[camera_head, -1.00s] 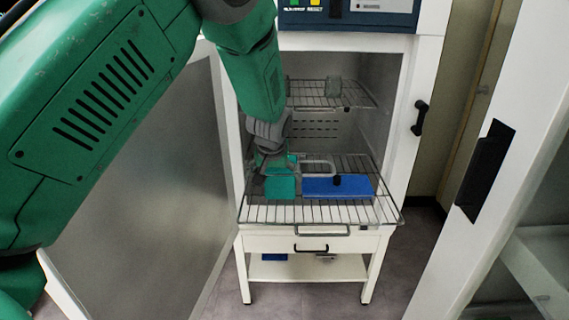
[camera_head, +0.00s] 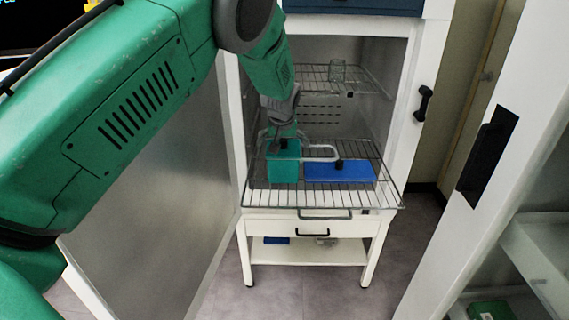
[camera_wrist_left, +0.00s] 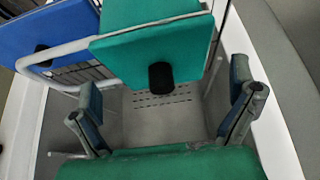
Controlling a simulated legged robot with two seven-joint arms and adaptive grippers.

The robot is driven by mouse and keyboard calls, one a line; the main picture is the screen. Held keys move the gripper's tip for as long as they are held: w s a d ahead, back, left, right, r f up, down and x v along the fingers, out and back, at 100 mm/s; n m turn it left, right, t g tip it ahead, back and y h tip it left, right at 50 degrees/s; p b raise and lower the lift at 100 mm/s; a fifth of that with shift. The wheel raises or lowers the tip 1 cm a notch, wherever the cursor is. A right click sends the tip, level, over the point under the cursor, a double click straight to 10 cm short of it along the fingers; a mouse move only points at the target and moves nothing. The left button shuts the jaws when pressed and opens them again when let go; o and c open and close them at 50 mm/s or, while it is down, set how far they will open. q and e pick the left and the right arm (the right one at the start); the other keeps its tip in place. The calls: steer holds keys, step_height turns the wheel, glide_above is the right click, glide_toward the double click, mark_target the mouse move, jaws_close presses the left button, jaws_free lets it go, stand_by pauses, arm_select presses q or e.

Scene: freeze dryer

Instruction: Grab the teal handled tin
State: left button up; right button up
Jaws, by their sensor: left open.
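The teal tin (camera_head: 283,170) sits on the left part of the wire shelf (camera_head: 330,197) inside the open dryer. In the left wrist view the teal tin (camera_wrist_left: 130,55) shows a flat teal face with a black knob, at the top of the picture. Contact with the tin cannot be told. My right gripper is not in view.
A glass beaker (camera_head: 337,71) stands on the upper shelf. The dryer's metal door (camera_head: 165,195) stands open at left, its frame close to my arm.

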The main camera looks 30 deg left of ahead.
mark_target(283, 148)
arm_select(q)
steer(key=x, duration=0.3)
steer(key=shift+w+f, duration=0.15)
steer(key=shift+f, duration=0.25)
steer(key=shift+r, duration=0.1)
steer(key=shift+c, duration=0.5)
steer(key=c, duration=1.3)
